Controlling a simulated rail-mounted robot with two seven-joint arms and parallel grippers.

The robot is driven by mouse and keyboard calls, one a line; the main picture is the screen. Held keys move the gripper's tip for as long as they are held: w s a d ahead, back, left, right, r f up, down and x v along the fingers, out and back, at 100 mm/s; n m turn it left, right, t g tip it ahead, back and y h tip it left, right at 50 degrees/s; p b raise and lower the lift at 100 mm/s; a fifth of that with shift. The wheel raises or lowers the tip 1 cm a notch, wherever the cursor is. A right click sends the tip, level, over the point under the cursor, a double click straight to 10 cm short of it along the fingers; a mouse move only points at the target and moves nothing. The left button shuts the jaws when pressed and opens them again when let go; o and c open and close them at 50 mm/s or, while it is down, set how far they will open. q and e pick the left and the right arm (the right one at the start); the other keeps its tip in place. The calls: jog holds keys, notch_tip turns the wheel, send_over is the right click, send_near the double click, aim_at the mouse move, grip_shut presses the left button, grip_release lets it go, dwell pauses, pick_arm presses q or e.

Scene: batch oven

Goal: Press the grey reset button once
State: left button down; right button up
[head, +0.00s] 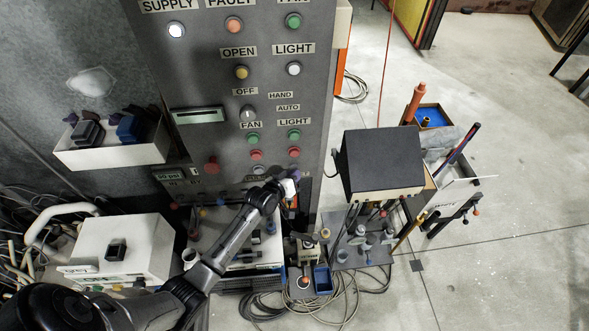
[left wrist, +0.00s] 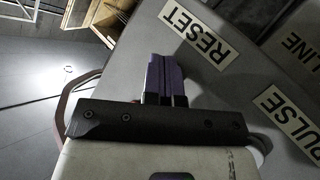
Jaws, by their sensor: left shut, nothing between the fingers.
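The grey control panel (head: 215,75) carries several coloured buttons and lamps. My left gripper (head: 294,175) is at the panel's lower right edge, its purple fingers shut with nothing between them. In the left wrist view the shut fingers (left wrist: 165,78) point at the panel just left of the RESET label (left wrist: 200,38). The grey reset button itself does not show; the fingers or gripper body may hide it. I cannot tell whether the fingertips touch anything. A PULSE label (left wrist: 286,112) lies to the right. My right gripper is not in view.
A shelf bin (head: 112,152) is fixed left of the panel. A white case (head: 120,245) stands below it. A dark box on a stand (head: 382,160) is to the right of my gripper. Cables (head: 340,300) lie on the floor. The floor at far right is mostly clear.

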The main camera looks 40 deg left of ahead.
pick_arm(q)
jog(key=shift+s+d, duration=0.1)
dwell(0.3)
jog(key=shift+s+d+p, duration=0.45)
jog(key=shift+d+p, duration=0.1)
jog(key=shift+p, duration=0.2)
jog(key=s+d+p, duration=0.1)
jog(key=d, duration=0.1)
jog(key=s+d+p, duration=0.1)
jog(key=s+p, duration=0.1)
jog(key=shift+s+d, duration=0.2)
jog(key=shift+d, duration=0.15)
